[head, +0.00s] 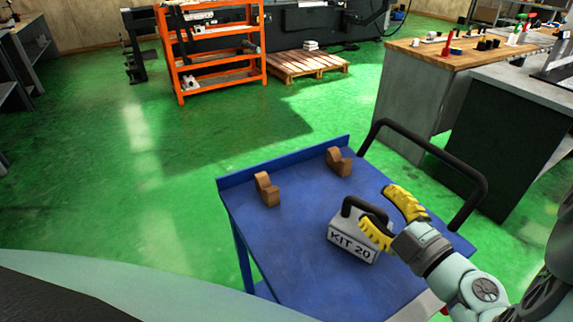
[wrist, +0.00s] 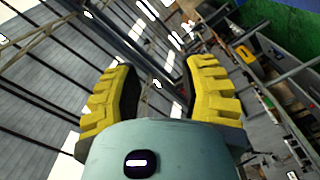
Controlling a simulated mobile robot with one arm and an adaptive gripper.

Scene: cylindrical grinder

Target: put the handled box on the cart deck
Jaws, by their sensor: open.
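The handled box (head: 350,241) is light grey, marked "KIT 20", with a black handle on top. It appears to rest upright on the blue cart deck (head: 298,238), near the right side. My gripper (head: 391,216) has yellow ribbed fingers and is just right of the box. One finger overlaps the box's right end in the head view, so I cannot tell whether it touches. In the wrist view my gripper (wrist: 158,88) has its fingers spread with nothing between them; the box does not show there.
Two brown wooden blocks (head: 267,189) (head: 338,161) stand on the deck towards its far edge. The cart's black push handle (head: 432,148) rises at the right, close beyond my gripper. A grey workbench (head: 402,96) stands behind it. The deck's left and front parts are clear.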

